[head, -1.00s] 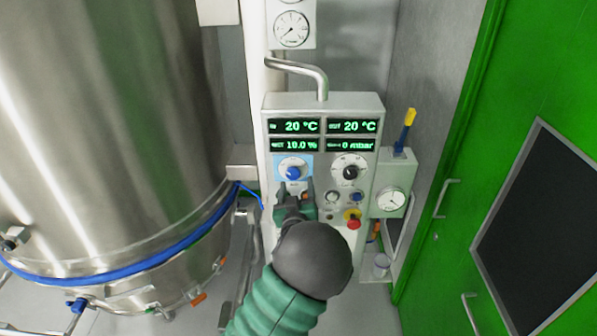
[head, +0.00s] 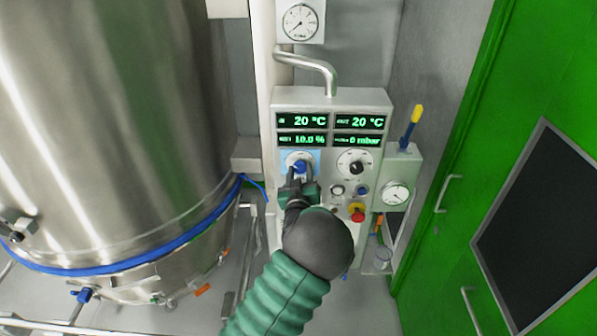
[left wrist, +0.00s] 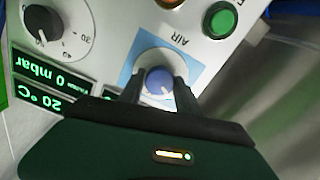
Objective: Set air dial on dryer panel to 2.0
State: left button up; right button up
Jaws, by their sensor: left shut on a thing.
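The dryer panel (head: 322,203) is a light grey box with green readouts at its top. The air dial (head: 300,167) is a blue knob on a light blue patch at the panel's left. In the left wrist view the blue knob (left wrist: 159,82) sits beside the word AIR, seen upside down. My left gripper (head: 299,180) reaches up from below and is shut on the blue knob, with one finger on each side. The gripper also shows in the left wrist view (left wrist: 160,98). The dial's scale and pointer are too small or covered to read. My right gripper is not in view.
A black knob (head: 354,162) is right of the air dial. A red button (head: 357,213) is lower right, and a green button (left wrist: 221,20) shows near the dial. A steel vessel (head: 110,130) stands left; a green door (head: 450,150) is right.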

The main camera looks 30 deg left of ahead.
pick_arm(q)
jog(key=shift+w+d+r, duration=0.1)
jog(key=shift+w+d, duration=0.05)
grip_shut()
jog(key=shift+a+m+b, duration=0.25)
jog(key=shift+m+b, duration=0.9)
jog(key=shift+m, duration=0.05)
jog(key=m+b, duration=0.1)
jog(key=m, duration=0.1)
jog(key=shift+d+m, duration=0.15)
jog(key=shift+m, duration=0.15)
jog(key=m+b, duration=0.1)
jog(key=m, duration=0.2)
jog(key=shift+r+m+b, duration=0.1)
jog(key=shift+m+b, duration=0.2)
jog(key=shift+b, duration=0.05)
jog(key=shift+m+b, duration=0.3)
jog(key=shift+m, duration=1.2)
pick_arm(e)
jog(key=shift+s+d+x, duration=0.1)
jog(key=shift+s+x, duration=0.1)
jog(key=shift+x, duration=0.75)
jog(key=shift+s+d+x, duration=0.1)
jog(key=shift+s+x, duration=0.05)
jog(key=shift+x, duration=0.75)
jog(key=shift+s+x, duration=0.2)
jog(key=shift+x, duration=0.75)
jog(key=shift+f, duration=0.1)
